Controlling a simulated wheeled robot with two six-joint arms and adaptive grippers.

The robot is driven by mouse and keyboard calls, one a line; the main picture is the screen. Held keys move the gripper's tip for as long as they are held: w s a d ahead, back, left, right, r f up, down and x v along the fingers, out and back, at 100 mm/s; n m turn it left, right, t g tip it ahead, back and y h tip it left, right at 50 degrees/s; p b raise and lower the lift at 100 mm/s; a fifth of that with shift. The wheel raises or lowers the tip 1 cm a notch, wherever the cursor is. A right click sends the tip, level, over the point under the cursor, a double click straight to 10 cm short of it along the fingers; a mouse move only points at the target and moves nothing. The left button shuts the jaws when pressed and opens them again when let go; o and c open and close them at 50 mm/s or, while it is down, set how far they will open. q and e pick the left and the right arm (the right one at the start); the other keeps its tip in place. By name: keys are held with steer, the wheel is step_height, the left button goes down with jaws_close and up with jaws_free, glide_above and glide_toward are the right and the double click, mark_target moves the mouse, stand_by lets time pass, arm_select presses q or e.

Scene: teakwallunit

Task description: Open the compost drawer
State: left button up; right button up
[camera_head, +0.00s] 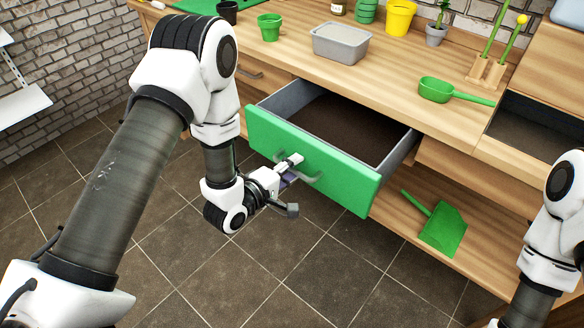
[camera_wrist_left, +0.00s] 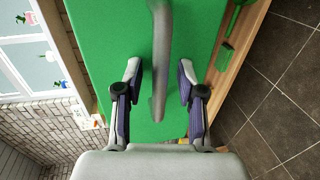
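The compost drawer (camera_head: 315,165) has a green front and stands pulled out from the wooden bench, with dark brown compost (camera_head: 340,128) inside. Its grey bar handle (camera_head: 313,177) is on the green front. My left gripper (camera_head: 291,172) is at the handle. In the left wrist view, the handle (camera_wrist_left: 161,50) passes between the two fingers of my left gripper (camera_wrist_left: 159,80), which are apart with a visible gap on each side. The green drawer front (camera_wrist_left: 110,50) fills much of that view. My right arm shows at the right edge, but its gripper is out of view.
A grey tub (camera_head: 341,43), a green pot (camera_head: 270,27), a yellow pot (camera_head: 400,17) and a green scoop (camera_head: 455,92) stand on the bench top. A green dustpan (camera_head: 443,229) lies on the lower shelf. The tiled floor (camera_head: 290,250) before the drawer is clear.

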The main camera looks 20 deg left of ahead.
arm_select(q)
steer(key=v, duration=0.7)
steer(key=shift+s, duration=0.25)
steer(key=shift+a, duration=0.1)
steer(key=s+a+f+m+g+y+p, duration=0.1)
steer(key=s+f+m+g, duration=0.3)
steer(key=s, duration=0.4)
steer(key=s+a+f+m+g+y+p, duration=0.1)
steer(key=s+f+m+g+p, duration=0.3)
steer(key=s, duration=0.4)
steer(key=s+a+f+m+g+y+p, duration=0.1)
steer(key=s+f+m+g+y+p, duration=0.1)
steer(key=s+f+m+g, duration=0.3)
steer(key=s+g+y, duration=0.1)
steer(key=s, duration=0.2)
steer(key=shift+a+f+m+g, duration=0.15)
steer(key=shift+f+m+g, duration=0.15)
steer(key=shift+f, duration=0.05)
